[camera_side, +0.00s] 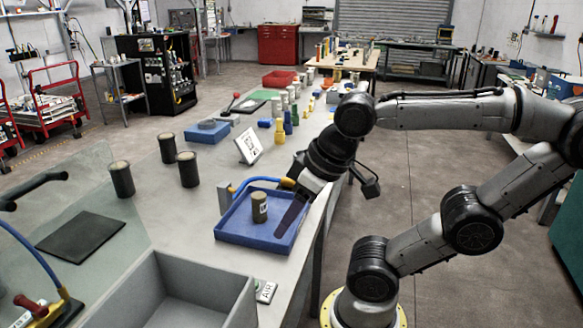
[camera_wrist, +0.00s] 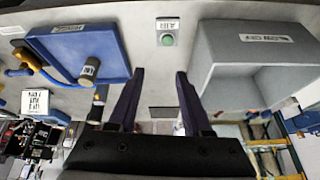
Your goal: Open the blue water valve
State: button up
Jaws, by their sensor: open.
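My gripper (camera_wrist: 160,74) is open and empty, its two dark fingers apart and pointing over the bench top. In the side view my gripper (camera_side: 287,217) is over or beside the right part of a blue tray (camera_side: 234,238). A blue hose (camera_side: 254,179) with a yellow end arches from a grey post over the tray's back edge. The hose (camera_wrist: 50,76) and tray (camera_wrist: 112,48) show at upper left in the wrist view. I cannot clearly make out a blue valve handle; my wrist may hide part of the fitting.
A labelled dark canister (camera_side: 259,207) stands in the tray. A green button (camera_wrist: 167,40) under an AIR label lies between tray and grey bin (camera_wrist: 215,45). A red-handled fitting (camera_side: 30,304) is at lower left. Several dark cups and a white sign (camera_side: 248,146) stand farther back.

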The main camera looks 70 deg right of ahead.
jog(key=w+d+r+m+g+h, duration=0.2)
jog(key=w+d+r+m+g, duration=0.1)
jog(key=w+d+r+m, duration=0.8)
jog(key=w+d+m+g, duration=0.2)
jog(key=w+d, duration=0.1)
jog(key=d, duration=0.5)
jog(key=w+d+m+g, duration=0.1)
jog(key=w+d, duration=0.2)
jog(key=d, duration=0.4)
jog(key=s+d+f+m+g+y, duration=0.1)
jog(key=s+d+f+m+y, duration=0.15)
jog(key=d+f, duration=0.7)
jog(key=shift+h, duration=0.25)
jog(key=s+f, duration=0.1)
jog(key=f, duration=0.3)
jog(key=s+f, duration=0.1)
jog(key=f, duration=0.3)
jog(key=s+d+f, duration=0.1)
jog(key=f, duration=0.3)
jog(key=shift+s, duration=0.15)
grip_shut()
